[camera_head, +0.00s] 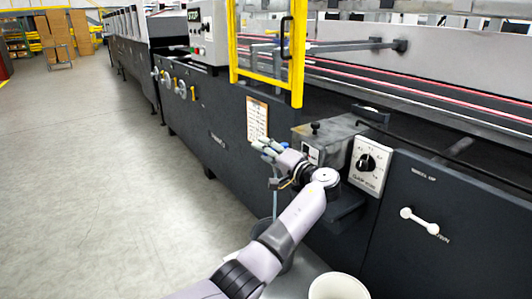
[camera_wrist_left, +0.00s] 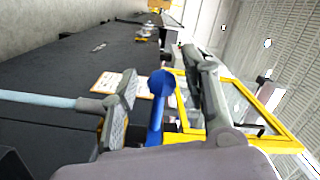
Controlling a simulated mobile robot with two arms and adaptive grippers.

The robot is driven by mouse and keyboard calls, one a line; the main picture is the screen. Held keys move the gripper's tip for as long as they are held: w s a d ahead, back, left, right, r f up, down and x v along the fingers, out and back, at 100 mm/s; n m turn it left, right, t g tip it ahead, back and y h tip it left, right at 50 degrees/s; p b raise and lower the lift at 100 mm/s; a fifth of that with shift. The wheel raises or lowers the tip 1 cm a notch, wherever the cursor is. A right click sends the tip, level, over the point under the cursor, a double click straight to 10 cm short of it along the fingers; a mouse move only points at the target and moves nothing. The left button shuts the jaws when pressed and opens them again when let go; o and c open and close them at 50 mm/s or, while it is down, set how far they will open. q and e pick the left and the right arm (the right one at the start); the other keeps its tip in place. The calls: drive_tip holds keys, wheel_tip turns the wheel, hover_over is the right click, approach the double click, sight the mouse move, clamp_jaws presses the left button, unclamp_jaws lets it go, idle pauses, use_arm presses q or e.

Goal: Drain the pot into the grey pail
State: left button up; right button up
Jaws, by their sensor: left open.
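The pot (camera_head: 345,133) is a grey metal box with a black knob on its lid, mounted on the machine's dark side. My left gripper (camera_head: 268,149) is open at the pot's left side. In the left wrist view a blue lever (camera_wrist_left: 157,100) shows between its spread fingers (camera_wrist_left: 160,105); whether either finger touches it I cannot tell. A thin pale blue tube (camera_head: 274,205) hangs below the gripper and also shows in the left wrist view (camera_wrist_left: 40,98). A grey rounded container (camera_head: 264,228), apparently the pail, is mostly hidden behind my left forearm. My right gripper is out of view.
A white cup-like container (camera_head: 338,288) stands at the bottom edge. A dial panel (camera_head: 368,166) and a white handle (camera_head: 420,221) are on the machine right of the pot. A yellow guard frame (camera_head: 298,55) rises behind. The floor (camera_head: 110,190) at left is clear.

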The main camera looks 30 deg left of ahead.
use_arm(q)
drive_tip(key=v, duration=1.2)
idle(0.3)
